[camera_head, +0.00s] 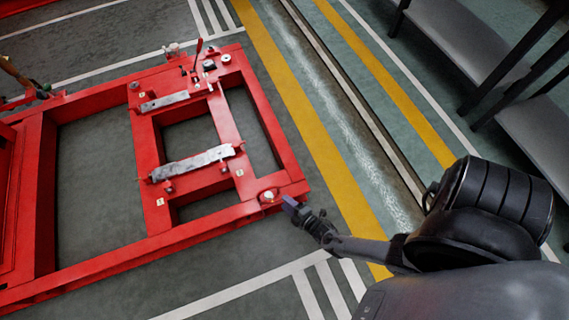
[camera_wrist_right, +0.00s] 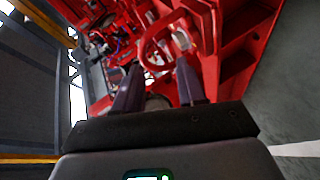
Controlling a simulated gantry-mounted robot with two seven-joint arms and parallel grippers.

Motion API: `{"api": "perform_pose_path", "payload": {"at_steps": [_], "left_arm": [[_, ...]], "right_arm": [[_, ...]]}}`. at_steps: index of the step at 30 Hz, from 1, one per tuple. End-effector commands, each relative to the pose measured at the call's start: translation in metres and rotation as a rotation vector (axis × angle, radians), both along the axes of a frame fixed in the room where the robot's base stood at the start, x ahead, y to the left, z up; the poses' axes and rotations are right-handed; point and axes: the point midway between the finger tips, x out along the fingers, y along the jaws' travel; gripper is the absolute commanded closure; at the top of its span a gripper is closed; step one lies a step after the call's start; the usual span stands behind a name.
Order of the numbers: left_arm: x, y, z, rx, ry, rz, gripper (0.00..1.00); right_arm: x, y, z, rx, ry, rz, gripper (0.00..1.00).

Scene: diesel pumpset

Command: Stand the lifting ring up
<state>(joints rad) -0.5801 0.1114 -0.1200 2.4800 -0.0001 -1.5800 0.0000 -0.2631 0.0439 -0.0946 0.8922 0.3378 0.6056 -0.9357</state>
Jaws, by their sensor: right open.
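The lifting ring (camera_wrist_right: 146,48) shows in the right wrist view as a red loop just beyond my fingertips. Its exact tilt is hard to tell there. In the head view, a small round fitting (camera_head: 268,197) sits on the near right corner of the red frame (camera_head: 215,226); the ring itself is too small to make out there. My right gripper (camera_head: 292,206) is beside that corner, its fingers pointing at it. In the wrist view the right gripper (camera_wrist_right: 158,82) is open, with a gap between its two dark fingers. My left gripper is not in view.
A metal bar (camera_head: 192,162) and a shorter plate (camera_head: 165,101) lie across the frame. A lever (camera_head: 198,47) stands at its far end. Grey benches (camera_head: 468,45) stand at upper right. The floor right of the frame is clear, with yellow lines (camera_head: 300,110).

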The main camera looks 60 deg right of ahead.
Motion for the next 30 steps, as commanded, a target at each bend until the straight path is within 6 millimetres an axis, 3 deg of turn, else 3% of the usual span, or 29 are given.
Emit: {"api": "perform_pose_path", "payload": {"at_steps": [21,30], "left_arm": [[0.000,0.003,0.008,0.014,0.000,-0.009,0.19],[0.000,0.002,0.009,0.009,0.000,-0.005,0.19]], "right_arm": [[-0.049,0.011,0.000,0.000,0.001,0.000,0.60],[-0.057,0.012,0.000,0.000,0.000,0.001,0.60]]}}
